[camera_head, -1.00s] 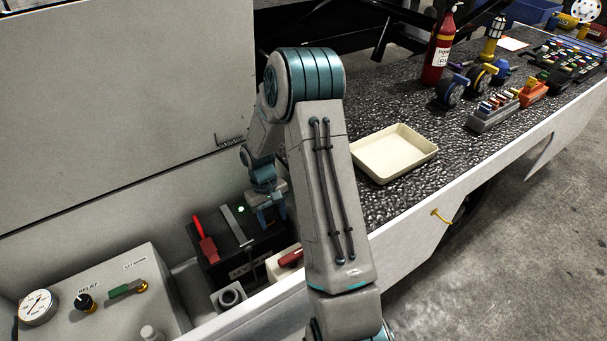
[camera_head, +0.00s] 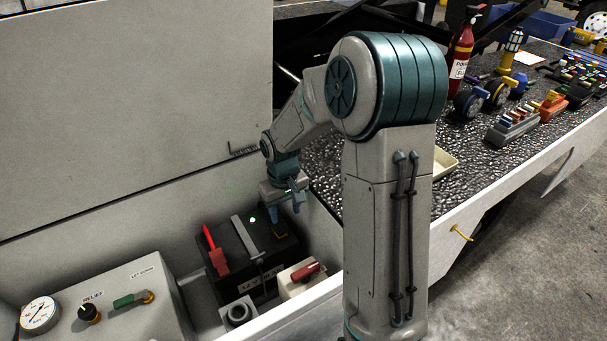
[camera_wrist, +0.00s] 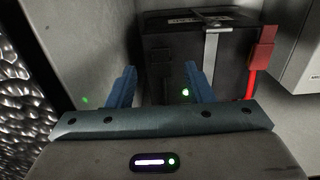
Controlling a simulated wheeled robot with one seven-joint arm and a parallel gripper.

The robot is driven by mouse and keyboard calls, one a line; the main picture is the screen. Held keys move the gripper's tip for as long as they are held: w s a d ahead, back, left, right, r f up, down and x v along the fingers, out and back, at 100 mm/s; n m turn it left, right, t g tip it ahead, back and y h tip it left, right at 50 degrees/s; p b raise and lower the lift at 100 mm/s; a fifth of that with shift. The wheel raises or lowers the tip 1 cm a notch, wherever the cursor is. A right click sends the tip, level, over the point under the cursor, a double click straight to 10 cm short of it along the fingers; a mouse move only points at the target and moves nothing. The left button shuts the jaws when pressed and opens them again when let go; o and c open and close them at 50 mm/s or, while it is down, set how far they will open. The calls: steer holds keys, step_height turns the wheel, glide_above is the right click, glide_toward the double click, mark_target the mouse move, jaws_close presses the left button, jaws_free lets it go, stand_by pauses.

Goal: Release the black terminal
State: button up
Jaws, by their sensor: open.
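A black battery (camera_head: 262,275) marked 12 V sits in the open bay; it also shows in the wrist view (camera_wrist: 220,75). A red terminal clamp (camera_head: 217,262) is on its left side, at the right in the wrist view (camera_wrist: 263,55). A small dark piece with a yellowish edge (camera_head: 281,235) lies at its right end; I cannot tell for sure that this is the black terminal. My gripper (camera_head: 287,209) is above that end, its blue fingers apart. In the wrist view my gripper (camera_wrist: 158,75) is open with nothing held between the fingers.
A grey metal strap (camera_head: 246,239) crosses the battery. A red-handled switch (camera_head: 306,271) is in front of it, and a control box (camera_head: 110,300) stands left. The raised lid (camera_head: 130,110) is behind. A cream tray (camera_head: 446,162) is partly hidden by my arm.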

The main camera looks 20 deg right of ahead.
steer(key=s+r+m+t+p, duration=0.1)
steer(key=s+r+p, duration=0.3)
steer(key=r, duration=0.6)
steer(key=s+r+p, duration=0.4)
steer(key=s+r, duration=0.5)
steer(key=r, duration=0.2)
steer(key=shift+s+d+r+m+t+h, duration=0.15)
steer(key=shift+r+m+t+h, duration=0.15)
steer(key=shift+m+t+h, duration=0.1)
steer(key=shift+c, duration=0.4)
